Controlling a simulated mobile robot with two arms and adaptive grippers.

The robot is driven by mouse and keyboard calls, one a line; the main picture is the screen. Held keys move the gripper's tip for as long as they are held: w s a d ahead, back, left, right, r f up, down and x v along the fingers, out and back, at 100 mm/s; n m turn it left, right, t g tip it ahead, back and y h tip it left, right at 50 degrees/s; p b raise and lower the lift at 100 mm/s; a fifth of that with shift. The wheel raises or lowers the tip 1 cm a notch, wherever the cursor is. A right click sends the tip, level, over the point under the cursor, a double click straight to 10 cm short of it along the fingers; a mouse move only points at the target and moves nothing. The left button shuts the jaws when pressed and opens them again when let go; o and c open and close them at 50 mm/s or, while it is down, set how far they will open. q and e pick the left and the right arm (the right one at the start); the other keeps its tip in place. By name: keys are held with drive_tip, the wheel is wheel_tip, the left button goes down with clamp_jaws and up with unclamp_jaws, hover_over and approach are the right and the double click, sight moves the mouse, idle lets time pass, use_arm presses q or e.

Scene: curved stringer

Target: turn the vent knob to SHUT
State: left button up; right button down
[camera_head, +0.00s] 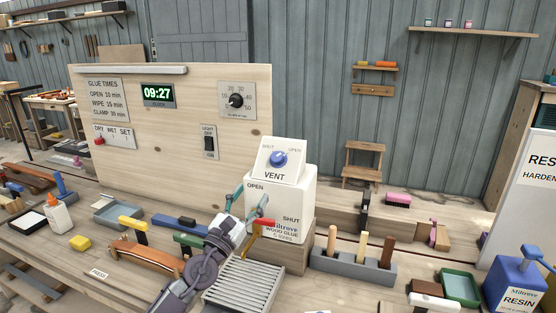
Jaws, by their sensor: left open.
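The vent knob (278,158) is a round blue dial on the sloped white panel above the word VENT. SHUT is printed at its upper left and OPEN at its upper right. The knob's pointer is too small to read surely. My left gripper (249,202) is open, its two teal fingers apart, in front of the white glue dispenser (295,195). It is below and left of the knob, not touching it. The right gripper is not in view.
A red tap lever (265,222) is close by my left gripper, near the dispenser's own OPEN and SHUT labels. A slatted grey tray (243,283) lies below. A grey block with wooden pegs (353,266) stands right. Clamps and bottles crowd the bench.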

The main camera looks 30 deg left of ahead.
sight(276, 158)
use_arm(q)
drive_tip(key=p+x, duration=0.1)
drive_tip(key=x, duration=1.2)
drive_tip(key=shift+w+r, duration=0.2)
drive_tip(key=shift+w, duration=0.1)
